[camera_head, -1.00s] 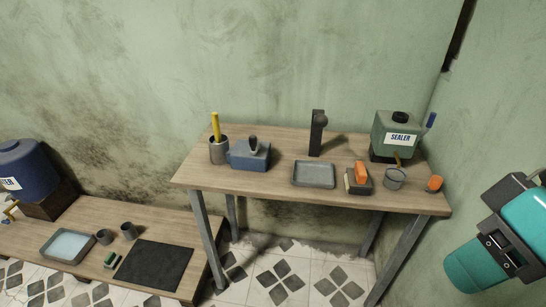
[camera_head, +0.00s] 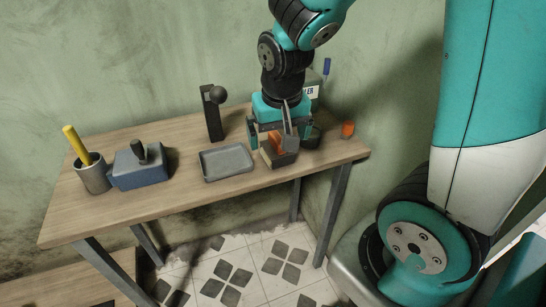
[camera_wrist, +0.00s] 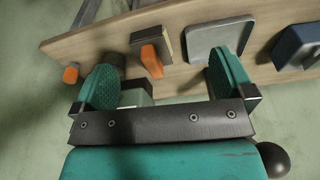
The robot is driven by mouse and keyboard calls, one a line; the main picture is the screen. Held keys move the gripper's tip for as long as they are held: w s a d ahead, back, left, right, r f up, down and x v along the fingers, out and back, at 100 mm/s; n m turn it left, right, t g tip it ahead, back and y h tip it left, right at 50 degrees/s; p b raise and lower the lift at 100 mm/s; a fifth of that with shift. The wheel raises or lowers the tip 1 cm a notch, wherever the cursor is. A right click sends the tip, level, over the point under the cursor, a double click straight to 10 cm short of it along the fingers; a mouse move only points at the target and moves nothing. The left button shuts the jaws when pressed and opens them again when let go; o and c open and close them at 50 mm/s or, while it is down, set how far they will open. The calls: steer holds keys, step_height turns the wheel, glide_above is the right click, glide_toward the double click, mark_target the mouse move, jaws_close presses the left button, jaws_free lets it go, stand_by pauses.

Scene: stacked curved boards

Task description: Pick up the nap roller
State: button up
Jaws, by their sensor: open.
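No object is clearly recognisable as the nap roller. A small dark-and-tan block with an orange handle (camera_head: 276,142) sits on the wooden table, right of the grey tray; it also shows in the wrist view (camera_wrist: 151,61). My gripper (camera_head: 281,140) is open and appears empty, over the table's right part. In the head view it overlaps the block and partly hides it. In the wrist view the orange handle lies between the two teal fingers, beyond them. A yellow stick (camera_head: 75,143) stands in a grey cup (camera_head: 94,174) at the table's left; its kind is unclear.
The grey tray (camera_head: 225,162), a blue block with a dark knob (camera_head: 139,172) and a dark post with a ball (camera_head: 212,115) stand on the table (camera_head: 180,203). An orange piece (camera_head: 347,130) is near the right end. The sealer container is mostly behind my arm.

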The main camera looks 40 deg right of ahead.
mark_target(274, 137)
steer(key=w+d+f+m+h, duration=0.1)
steer(key=w+m, duration=0.1)
steer(key=m, duration=0.2)
steer(key=w+d+f+m+g+h, duration=0.1)
steer(key=w+m, duration=0.2)
steer(key=m, duration=0.2)
steer(key=w+d+f+m+g+h, duration=0.1)
steer(key=w+m, duration=0.2)
steer(key=m, duration=0.2)
steer(key=shift+f, duration=0.1)
steer(key=shift+w+f+m+g, duration=0.15)
steer(key=shift+w+m+g, duration=0.1)
steer(key=shift+m, duration=0.35)
steer(key=shift+w+f+m+g, duration=0.1)
steer(key=shift+w+m+g, duration=0.1)
steer(key=shift+m, duration=0.4)
steer(key=shift+d+f+h, duration=0.2)
steer(key=shift+f+h, duration=0.05)
steer(key=shift+h, duration=0.05)
steer(key=p+x, duration=0.1)
steer(key=x, duration=0.6)
steer(key=shift+w+d, duration=0.1)
steer(key=shift+d, duration=0.1)
steer(key=shift+r, duration=0.1)
steer(key=c, duration=0.7)
